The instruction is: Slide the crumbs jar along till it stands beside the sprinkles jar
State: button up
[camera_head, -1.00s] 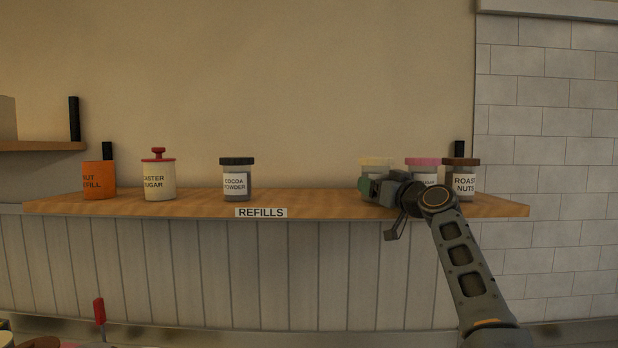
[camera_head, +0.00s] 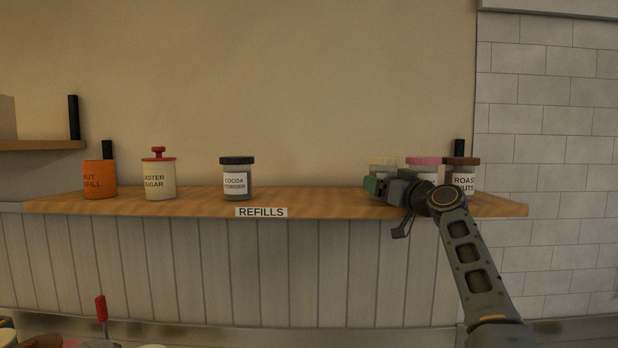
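A jar with a pale cream lid (camera_head: 382,161) stands upright on the wooden shelf, its body and label mostly hidden behind my gripper; I take it for the crumbs jar. Just right of it, a narrow gap away, stands a pink-lidded jar (camera_head: 423,161), probably the sprinkles jar, its label covered by my arm. My gripper (camera_head: 373,187) is in front of the cream-lidded jar, low near the shelf, with its green-tipped end at that jar's left side. Whether the fingers touch the jar, and whether they are open or shut, does not show.
A roast nuts jar (camera_head: 463,171) stands right beside the pink-lidded one. The cocoa powder jar (camera_head: 237,179), caster sugar jar (camera_head: 159,178) and orange nut refill tub (camera_head: 98,180) stand further left. The shelf (camera_head: 310,200) is bare between the cocoa powder and my gripper.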

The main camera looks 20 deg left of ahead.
jog(key=shift+f, duration=0.1)
jog(key=shift+s+d+f+b, duration=0.1)
jog(key=shift+s+d+b, duration=0.1)
jog(key=shift+b, duration=0.3)
jog(key=b+v, duration=0.1)
jog(key=v, duration=0.1)
jog(key=b+v, duration=0.2)
jog(key=r+b+v, duration=0.1)
jog(key=b+v, duration=0.1)
jog(key=shift+s+d+r+b, duration=0.15)
jog(key=shift+s+d+b, duration=0.2)
jog(key=shift+s+d, duration=0.15)
